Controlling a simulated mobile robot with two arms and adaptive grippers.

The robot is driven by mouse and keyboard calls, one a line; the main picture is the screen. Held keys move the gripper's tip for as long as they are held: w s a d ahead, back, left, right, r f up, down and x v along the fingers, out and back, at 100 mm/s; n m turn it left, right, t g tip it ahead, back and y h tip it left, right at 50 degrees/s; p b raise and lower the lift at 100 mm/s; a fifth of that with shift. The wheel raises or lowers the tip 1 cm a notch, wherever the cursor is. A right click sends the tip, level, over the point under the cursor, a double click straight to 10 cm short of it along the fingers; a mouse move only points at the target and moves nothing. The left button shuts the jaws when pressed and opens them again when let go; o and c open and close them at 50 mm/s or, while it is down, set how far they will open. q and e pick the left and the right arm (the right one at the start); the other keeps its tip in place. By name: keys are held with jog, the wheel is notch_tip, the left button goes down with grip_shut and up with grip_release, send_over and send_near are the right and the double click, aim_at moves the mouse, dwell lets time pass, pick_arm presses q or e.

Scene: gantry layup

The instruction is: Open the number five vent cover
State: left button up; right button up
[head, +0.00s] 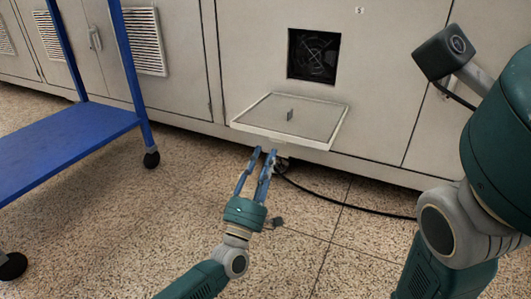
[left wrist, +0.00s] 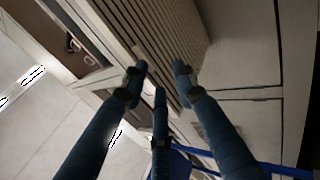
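The number five vent cover (head: 305,122) hangs out from the grey cabinet, swung down to nearly level below the square fan opening (head: 314,55). A small grey piece stands at the middle of its upper side. A small label (head: 360,10), seemingly a 5, is above and right of the opening. My left gripper (head: 265,156) is just below the cover's front edge, fingers apart and nothing between them; I cannot tell whether it touches. In the left wrist view the open fingers (left wrist: 160,75) point towards a slatted panel (left wrist: 166,30). My right gripper is out of view.
A blue wheeled cart (head: 70,150) stands at the left. Other louvred vents (head: 145,40) are on the cabinet doors to the left. A black cable (head: 345,205) lies on the speckled floor. The floor in front of the cabinet is otherwise mostly clear.

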pick_arm(q)
jog(key=shift+s+a+f, duration=0.1)
jog(key=shift+s+f, duration=0.15)
jog(key=shift+f, duration=0.4)
jog(key=shift+s+f, duration=0.2)
jog(key=shift+f, duration=0.45)
jog(key=shift+s, duration=0.1)
jog(key=v, duration=1.2)
